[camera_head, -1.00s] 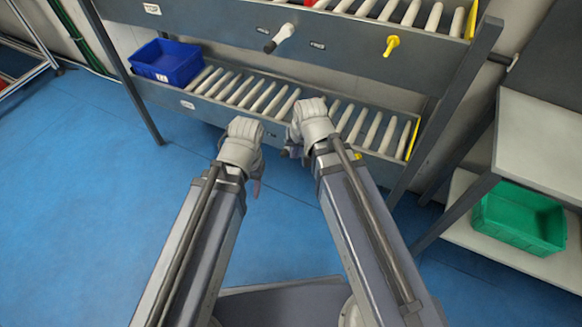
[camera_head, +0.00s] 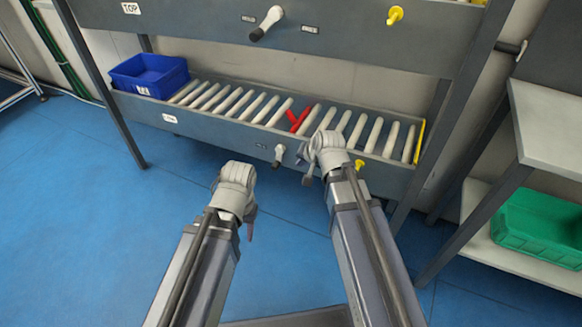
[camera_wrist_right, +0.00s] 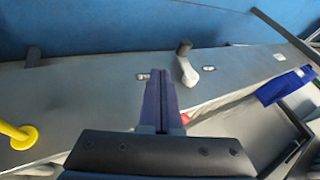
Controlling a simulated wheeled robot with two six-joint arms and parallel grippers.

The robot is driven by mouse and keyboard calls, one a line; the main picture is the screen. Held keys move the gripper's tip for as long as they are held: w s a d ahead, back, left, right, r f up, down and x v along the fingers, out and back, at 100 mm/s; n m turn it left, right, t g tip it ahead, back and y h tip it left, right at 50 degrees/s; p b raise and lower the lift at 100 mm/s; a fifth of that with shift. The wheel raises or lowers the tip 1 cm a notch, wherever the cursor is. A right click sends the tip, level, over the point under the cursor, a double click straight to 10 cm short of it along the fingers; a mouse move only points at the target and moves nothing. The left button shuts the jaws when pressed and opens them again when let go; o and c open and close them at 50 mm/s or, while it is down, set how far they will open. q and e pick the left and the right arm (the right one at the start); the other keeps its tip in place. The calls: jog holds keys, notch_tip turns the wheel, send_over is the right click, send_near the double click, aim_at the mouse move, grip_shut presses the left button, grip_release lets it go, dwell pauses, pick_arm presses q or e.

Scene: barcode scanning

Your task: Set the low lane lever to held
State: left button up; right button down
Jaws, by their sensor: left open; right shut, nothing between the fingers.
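The low lane lever (camera_head: 279,154) is a short white handle with a dark tip on the front rail (camera_head: 225,130) of the low lane. In the head view it hangs downward, with a small label (camera_head: 262,146) to its left. My right gripper (camera_head: 306,178) is shut and empty, in front of the rail just right of the lever. In the right wrist view its closed fingers (camera_wrist_right: 160,73) point at the rail, with the lever (camera_wrist_right: 187,66) right beside them; contact cannot be told. My left gripper (camera_head: 250,232) is open and empty, lower left, away from the rail.
The upper lane has its own white lever (camera_head: 266,24) and a yellow knob (camera_head: 395,15). A blue bin (camera_head: 150,74) and a red object (camera_head: 299,119) sit on the low rollers. A green bin (camera_head: 540,222) stands on a shelf at right. Blue floor before the rack is open.

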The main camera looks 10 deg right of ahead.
aim_at(277, 160)
jog(key=w+a+f+b, duration=0.5)
jog(key=w+f+b, duration=0.2)
jog(key=f+b, duration=0.1)
jog(key=shift+w+f, duration=0.15)
jog(key=shift+f, duration=0.15)
dwell(0.3)
